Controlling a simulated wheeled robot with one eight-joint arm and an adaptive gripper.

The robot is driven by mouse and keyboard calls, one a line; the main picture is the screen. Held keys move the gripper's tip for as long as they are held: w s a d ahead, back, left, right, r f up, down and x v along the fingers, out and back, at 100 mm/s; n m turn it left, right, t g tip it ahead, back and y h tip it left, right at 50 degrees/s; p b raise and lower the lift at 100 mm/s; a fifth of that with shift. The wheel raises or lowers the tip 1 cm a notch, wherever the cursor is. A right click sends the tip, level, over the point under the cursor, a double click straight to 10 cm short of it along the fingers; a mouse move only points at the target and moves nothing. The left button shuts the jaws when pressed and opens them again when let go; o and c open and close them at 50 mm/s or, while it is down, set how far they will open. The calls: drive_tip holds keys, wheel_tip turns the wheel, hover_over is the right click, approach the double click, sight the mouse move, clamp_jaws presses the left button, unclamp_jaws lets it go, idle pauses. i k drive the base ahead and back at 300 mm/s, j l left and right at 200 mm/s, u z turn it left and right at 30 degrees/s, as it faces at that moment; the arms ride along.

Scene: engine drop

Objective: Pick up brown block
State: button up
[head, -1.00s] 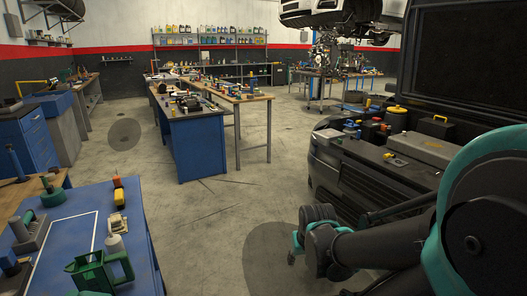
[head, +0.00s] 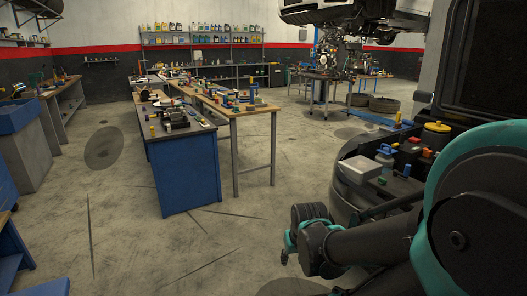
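I cannot pick out a brown block for certain in the head view. Several small objects, too small to identify, lie on the blue workbench (head: 188,165) and on the wooden-topped table (head: 252,108) behind it. My arm reaches in from the right edge and ends low in the middle of the picture, over the floor. My gripper's fingers do not show.
Open concrete floor (head: 130,235) lies ahead and to the left. A dark rounded cart (head: 345,190) with cans and boxes stands close on the right, beside my arm. Blue furniture (head: 15,255) edges the left side. Shelves (head: 200,40) line the back wall.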

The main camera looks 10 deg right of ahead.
sight(397, 126)
drive_tip(key=i+z, duration=0.1)
drive_tip(key=i, duration=0.5)
drive_tip(key=i+j+z, duration=0.1)
drive_tip(key=i, duration=0.5)
drive_tip(key=i+j+z, duration=0.15)
drive_tip(key=i, duration=0.45)
drive_tip(key=i+j+z, duration=0.15)
drive_tip(key=i+z, duration=0.25)
drive_tip(key=i+j+z, duration=0.25)
drive_tip(key=z, duration=0.2)
drive_tip(key=i+j+z, duration=0.5)
drive_tip(key=j+z, duration=0.3)
drive_tip(key=i+j, duration=0.2)
drive_tip(key=j, duration=0.15)
drive_tip(key=i+j+z, duration=0.15)
drive_tip(key=i+j, duration=0.3)
drive_tip(key=j, duration=0.2)
drive_tip(key=i+j+z, duration=0.1)
drive_tip(key=j, duration=0.25)
drive_tip(key=i, duration=0.1)
